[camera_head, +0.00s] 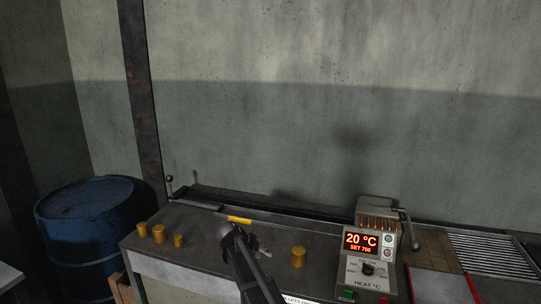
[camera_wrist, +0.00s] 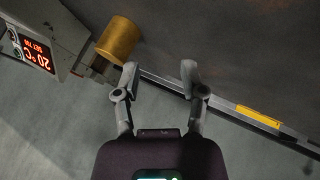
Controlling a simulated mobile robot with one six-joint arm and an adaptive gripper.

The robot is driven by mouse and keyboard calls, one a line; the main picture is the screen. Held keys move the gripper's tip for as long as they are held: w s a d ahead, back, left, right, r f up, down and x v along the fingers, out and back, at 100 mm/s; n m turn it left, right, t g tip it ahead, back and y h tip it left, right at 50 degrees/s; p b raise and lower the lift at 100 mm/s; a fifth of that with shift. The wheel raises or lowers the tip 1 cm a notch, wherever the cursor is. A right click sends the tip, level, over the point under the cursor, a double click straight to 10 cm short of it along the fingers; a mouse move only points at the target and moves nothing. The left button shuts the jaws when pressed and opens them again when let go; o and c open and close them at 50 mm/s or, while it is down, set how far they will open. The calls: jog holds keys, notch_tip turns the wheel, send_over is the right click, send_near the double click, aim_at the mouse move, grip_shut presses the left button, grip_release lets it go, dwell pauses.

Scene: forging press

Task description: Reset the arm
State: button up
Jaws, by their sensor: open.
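My gripper (camera_wrist: 158,78) is open in the wrist view, its two grey fingers apart with nothing between them. A brass cylinder (camera_wrist: 118,40) is just beyond the left finger in that view, apart from the grip. In the head view my dark arm reaches up from the bottom edge over the grey bench (camera_head: 205,228). The fingers are hard to make out there. A brass cylinder (camera_head: 298,256) stands on the bench to the right of my arm.
Several brass cylinders (camera_head: 159,233) stand at the bench's left end. A heater box (camera_head: 371,248) reading 20 °C, with a lever (camera_head: 410,232), stands right. A blue drum (camera_head: 88,225) stands left. A yellow strip (camera_head: 239,220) marks the back rail.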

jog(key=s+d+f+n+g+y, duration=0.1)
jog(key=s+d+f+g+y, duration=0.1)
jog(key=s+d, duration=0.8)
jog(key=s+d+f+n+g+y, duration=0.2)
jog(key=s+d+y, duration=0.3)
jog(key=s+d, duration=0.5)
jog(key=s, duration=0.6)
jog(key=shift+f, duration=0.3)
jog(key=shift+a, duration=0.1)
